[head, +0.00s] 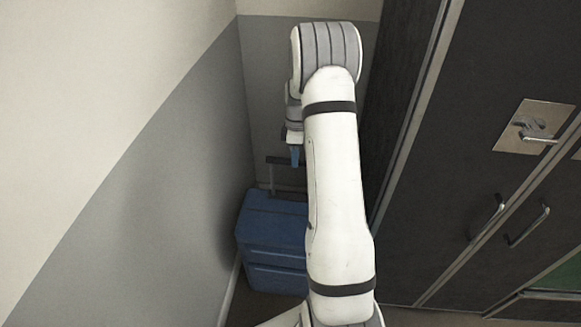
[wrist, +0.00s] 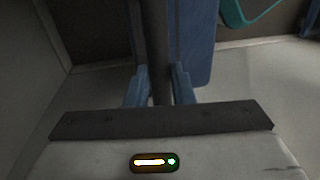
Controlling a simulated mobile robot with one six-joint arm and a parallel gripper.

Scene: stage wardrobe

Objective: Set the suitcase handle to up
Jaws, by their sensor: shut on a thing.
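The blue suitcase (head: 272,215) stands upright on the floor in the corner, partly hidden behind my arm in the head view. Its handle (head: 273,160) has a dark crossbar standing clear above the suitcase top, with a thin post below its left end. My gripper (head: 296,156) points down at the crossbar. In the wrist view, the blue fingers of my gripper (wrist: 160,86) are on both sides of the dark handle bar (wrist: 156,40), shut on it. Part of the suitcase's blue body (wrist: 197,45) shows beyond the bar.
A grey and cream wall (head: 165,190) is close on the left. Dark wardrobe doors (head: 440,190) with metal handles stand on the right. A teal curved thing (wrist: 240,15) shows at the wrist view's top right. Bare floor lies beside the suitcase.

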